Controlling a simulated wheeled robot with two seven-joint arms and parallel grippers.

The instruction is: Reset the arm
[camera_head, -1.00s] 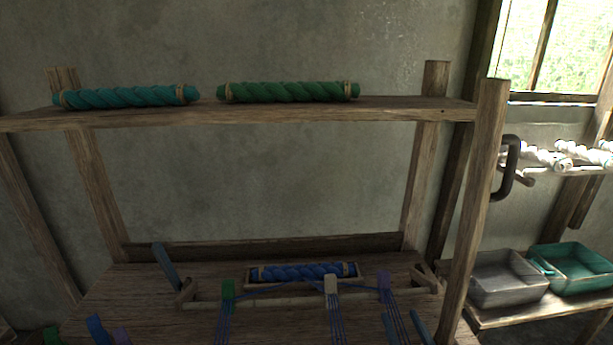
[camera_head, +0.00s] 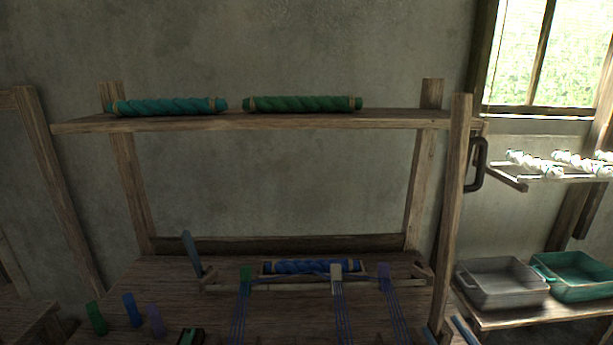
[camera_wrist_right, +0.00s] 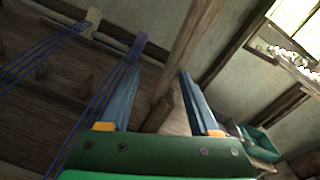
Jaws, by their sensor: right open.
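My right gripper (camera_head: 445,327) shows at the bottom edge of the head view, at the foot of the loom's right post; only its blue finger ends are visible. In the right wrist view its two blue fingers (camera_wrist_right: 160,75) stand apart with nothing between them. The wooden loom (camera_head: 290,244) fills the middle of the head view. A blue yarn roll (camera_head: 310,267) lies on its bed behind a crossbar with green, white and purple clips holding blue threads.
Teal (camera_head: 168,106) and green (camera_head: 302,104) yarn rolls lie on the upper shelf. Grey (camera_head: 502,284) and teal (camera_head: 578,275) trays stand at the right, below white spools (camera_head: 560,163). Green, blue (camera_head: 132,310) and purple pegs stand front left. A dark handle (camera_head: 478,165) juts from the right post.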

